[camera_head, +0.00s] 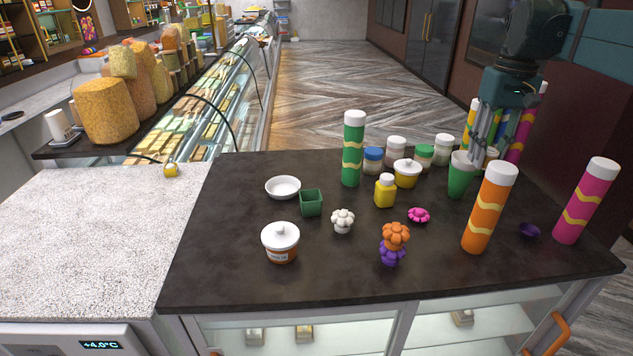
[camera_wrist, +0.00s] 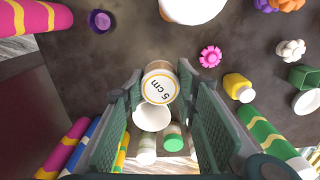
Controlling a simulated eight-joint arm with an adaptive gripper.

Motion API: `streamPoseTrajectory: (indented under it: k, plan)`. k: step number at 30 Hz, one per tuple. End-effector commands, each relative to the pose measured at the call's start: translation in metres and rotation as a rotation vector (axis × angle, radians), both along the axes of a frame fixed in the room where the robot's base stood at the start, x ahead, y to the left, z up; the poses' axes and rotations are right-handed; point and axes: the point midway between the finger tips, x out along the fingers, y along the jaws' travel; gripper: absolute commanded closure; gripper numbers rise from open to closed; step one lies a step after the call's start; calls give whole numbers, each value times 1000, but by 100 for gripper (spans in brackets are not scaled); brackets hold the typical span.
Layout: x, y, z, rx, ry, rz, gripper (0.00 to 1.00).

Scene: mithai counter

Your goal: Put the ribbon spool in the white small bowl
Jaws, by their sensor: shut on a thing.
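The ribbon spool (camera_wrist: 160,84) is a small round thing with a tan rim and a white end marked "5 cm". My gripper (camera_wrist: 159,72) is shut on it, with a finger on each side. In the head view my gripper (camera_head: 484,148) points down at the right rear of the dark counter, behind the orange tube, and the spool is mostly hidden there. The white small bowl (camera_head: 283,187) stands at the counter's left, well away from my gripper. It looks empty. It also shows, cut off, at the right edge of the wrist view (camera_wrist: 307,102).
A green cup (camera_head: 459,178) and an orange tube (camera_head: 489,208) stand close to my gripper. A green tube (camera_head: 353,148), yellow bottle (camera_head: 385,190) and several jars stand between it and the bowl.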

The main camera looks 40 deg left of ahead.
Motion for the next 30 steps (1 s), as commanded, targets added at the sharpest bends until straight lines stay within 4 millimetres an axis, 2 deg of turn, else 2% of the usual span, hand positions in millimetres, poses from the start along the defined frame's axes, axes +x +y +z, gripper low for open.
streamPoseTrajectory:
  k: [1,3,14,24,30]
  plan:
    - [-3,19,2,0,0,32,83]
    - [-6,42,2,0,0,72,83]
    - [-35,157,1,0,0,280,83]
    - [-78,263,-3,0,0,474,83]
    - [-106,316,-5,0,0,572,83]
